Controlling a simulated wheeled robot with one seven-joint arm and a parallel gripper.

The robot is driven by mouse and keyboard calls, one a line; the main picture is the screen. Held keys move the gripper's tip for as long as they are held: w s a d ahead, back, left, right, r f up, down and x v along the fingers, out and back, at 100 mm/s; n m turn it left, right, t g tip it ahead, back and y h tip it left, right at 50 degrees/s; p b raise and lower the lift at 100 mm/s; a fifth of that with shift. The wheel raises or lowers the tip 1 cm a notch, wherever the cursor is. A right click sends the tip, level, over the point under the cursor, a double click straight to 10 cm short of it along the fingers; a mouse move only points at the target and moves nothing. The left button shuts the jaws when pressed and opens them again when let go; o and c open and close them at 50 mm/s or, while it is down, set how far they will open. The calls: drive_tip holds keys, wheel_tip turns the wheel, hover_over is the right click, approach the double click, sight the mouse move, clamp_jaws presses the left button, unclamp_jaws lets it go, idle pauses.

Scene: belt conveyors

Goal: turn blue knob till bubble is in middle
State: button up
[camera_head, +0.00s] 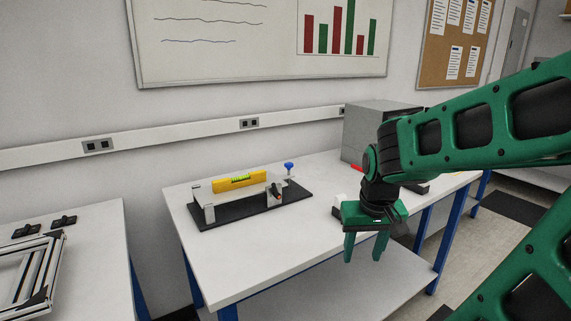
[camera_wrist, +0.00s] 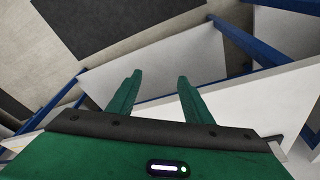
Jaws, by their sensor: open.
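The blue knob (camera_head: 289,166) stands at the back right end of a black base plate (camera_head: 236,217) on the white table. A yellow level (camera_head: 226,184) with a green vial (camera_head: 239,178) rests on the stand on that plate. The bubble's place in the vial is too small to tell. My gripper (camera_head: 362,258) points down near the table's front right edge, to the right of and nearer than the knob. Its two green fingers are apart, with nothing between them. The wrist view also shows my gripper (camera_wrist: 154,85) open and empty; the knob and level are not in that view.
A grey box (camera_head: 376,128) stands at the back right of the white table (camera_head: 262,262). A red and black part (camera_head: 276,193) sits on the front of the stand. Another table at left holds a metal frame (camera_head: 30,270). The table's front middle is clear.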

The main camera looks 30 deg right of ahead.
sight(290, 166)
drive_tip(key=w+d+t, duration=0.2)
drive_tip(key=w, duration=0.6)
drive_tip(key=w+d+n+t+h, duration=0.1)
drive_tip(key=w+d+t, duration=0.1)
drive_tip(key=w, duration=0.6)
drive_tip(key=w+d+n+t+h, duration=0.1)
drive_tip(key=w+d+t, duration=0.1)
drive_tip(key=w, duration=0.6)
drive_tip(key=shift+w+r, duration=0.15)
drive_tip(key=shift+w, duration=0.05)
drive_tip(key=w+t, duration=0.2)
drive_tip(key=w, duration=0.3)
drive_tip(key=w+r+t+h, duration=0.1)
drive_tip(key=w+t, duration=0.2)
drive_tip(key=w, duration=0.3)
drive_tip(key=w+t, duration=0.2)
drive_tip(key=w, duration=0.3)
drive_tip(key=shift+w+d+r+n+t+h, duration=0.15)
drive_tip(key=shift+d+r+n+t+h, duration=0.15)
drive_tip(key=shift+r+t, duration=0.1)
drive_tip(key=shift+w+r+t, duration=0.3)
drive_tip(key=shift+w+t, duration=0.3)
drive_tip(key=shift+w, duration=0.1)
drive_tip(key=x, duration=1)
drive_tip(key=shift+w+d, duration=0.15)
drive_tip(key=shift+w, duration=0.15)
drive_tip(key=shift+r, duration=0.1)
drive_tip(key=c, duration=1.1)
